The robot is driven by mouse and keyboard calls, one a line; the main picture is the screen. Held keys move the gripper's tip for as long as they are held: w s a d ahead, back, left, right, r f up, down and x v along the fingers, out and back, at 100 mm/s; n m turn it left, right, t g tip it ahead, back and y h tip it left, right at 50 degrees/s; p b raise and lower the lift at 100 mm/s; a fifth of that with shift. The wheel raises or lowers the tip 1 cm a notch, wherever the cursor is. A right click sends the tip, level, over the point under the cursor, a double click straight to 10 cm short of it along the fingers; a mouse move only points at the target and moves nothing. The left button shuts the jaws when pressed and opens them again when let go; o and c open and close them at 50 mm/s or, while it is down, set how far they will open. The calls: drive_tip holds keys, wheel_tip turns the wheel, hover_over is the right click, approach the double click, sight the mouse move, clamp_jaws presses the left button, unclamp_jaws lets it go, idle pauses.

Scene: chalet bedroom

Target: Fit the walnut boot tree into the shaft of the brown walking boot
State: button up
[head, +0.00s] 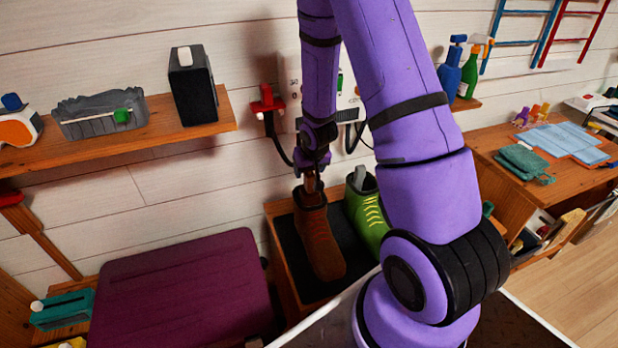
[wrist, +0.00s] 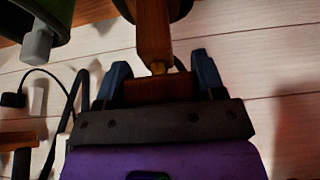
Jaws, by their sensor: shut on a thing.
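The brown walking boot (head: 318,243) stands upright on a dark mat in the middle of the head view, with reddish laces. My gripper (head: 314,166) is above its shaft, pointing down. In the wrist view my gripper (wrist: 158,84) is shut on the wide end of the walnut boot tree (wrist: 153,38). The tree's lower part reaches to the dark boot opening at the top edge of that view. In the head view the tree (head: 312,185) shows just over the boot's opening. Its lower end is hidden, so I cannot tell how deep it sits.
A green boot (head: 368,222) with a grey insert (head: 362,180) stands close on the right, partly behind my arm. A wall shelf (head: 150,128) with a black speaker (head: 193,85) is at left. A purple seat or case (head: 180,292) fills the lower left.

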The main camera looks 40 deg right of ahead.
drive_tip(key=shift+f, duration=1.75)
drive_tip(key=o, duration=1.4)
drive_tip(key=shift+f, duration=0.1)
drive_tip(key=shift+o, duration=0.2)
drive_tip(key=s+a+r, duration=0.2)
drive_tip(key=s+r, duration=0.2)
drive_tip(key=r, duration=0.6)
drive_tip(key=s+a+r+n, duration=0.1)
drive_tip(key=s+a+r, duration=0.2)
drive_tip(key=r, duration=0.7)
drive_tip(key=s+a+r, duration=0.2)
drive_tip(key=s+r, duration=0.2)
drive_tip(key=r, duration=0.6)
drive_tip(key=s+a+r+n, duration=0.1)
drive_tip(key=s+a+r, duration=0.2)
drive_tip(key=s+r, duration=0.2)
drive_tip(key=s+a+r+n+y, duration=0.1)
drive_tip(key=s+a+r, duration=0.2)
drive_tip(key=s+r, duration=0.3)
drive_tip(key=s, duration=0.4)
drive_tip(key=shift+s+t, duration=0.3)
drive_tip(key=shift+t, duration=0.1)
